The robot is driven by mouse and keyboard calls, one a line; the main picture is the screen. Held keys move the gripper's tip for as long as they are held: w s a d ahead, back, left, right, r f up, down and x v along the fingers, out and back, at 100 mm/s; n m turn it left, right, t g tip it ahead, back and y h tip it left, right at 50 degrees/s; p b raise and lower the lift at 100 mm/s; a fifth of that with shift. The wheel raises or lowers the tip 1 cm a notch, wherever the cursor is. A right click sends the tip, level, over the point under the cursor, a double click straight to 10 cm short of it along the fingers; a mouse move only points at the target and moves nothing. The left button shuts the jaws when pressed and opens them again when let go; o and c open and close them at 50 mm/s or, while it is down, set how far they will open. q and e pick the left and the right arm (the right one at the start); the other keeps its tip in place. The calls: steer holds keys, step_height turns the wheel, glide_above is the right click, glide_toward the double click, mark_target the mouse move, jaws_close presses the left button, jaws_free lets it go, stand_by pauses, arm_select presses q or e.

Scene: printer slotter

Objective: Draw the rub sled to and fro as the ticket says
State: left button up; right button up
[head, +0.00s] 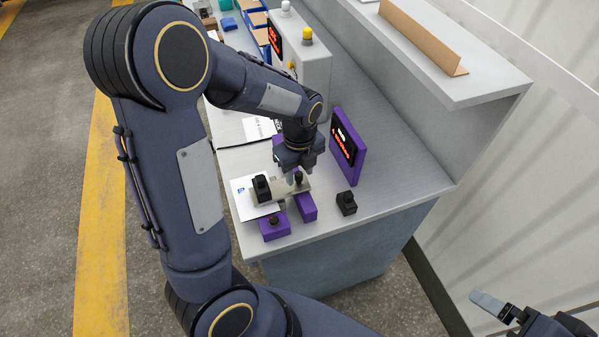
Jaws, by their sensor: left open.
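The rub sled, as far as I can tell, is the pale beige piece with black knobs (283,190) near the front corner of the bench. It lies across a white printed sheet (241,204) and purple blocks (306,208). My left gripper (297,177) points down, open, right over the sled's right knob; I cannot tell whether it touches. My arm hides part of the bench. A purple-framed black display (346,146) with red lettering stands behind; its text is too small to read. My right gripper (497,307) is at the lower right, away from the bench, its jaws unclear.
A purple block with a dark knob (274,226) sits at the bench's front edge. A small black block (346,203) stands right of the sled. A grey machine (311,70) and a raised shelf (455,85) stand farther back. The bench (400,175) is bare right of the display.

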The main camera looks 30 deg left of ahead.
arm_select(q)
steer(key=shift+f, duration=0.8)
jaws_close()
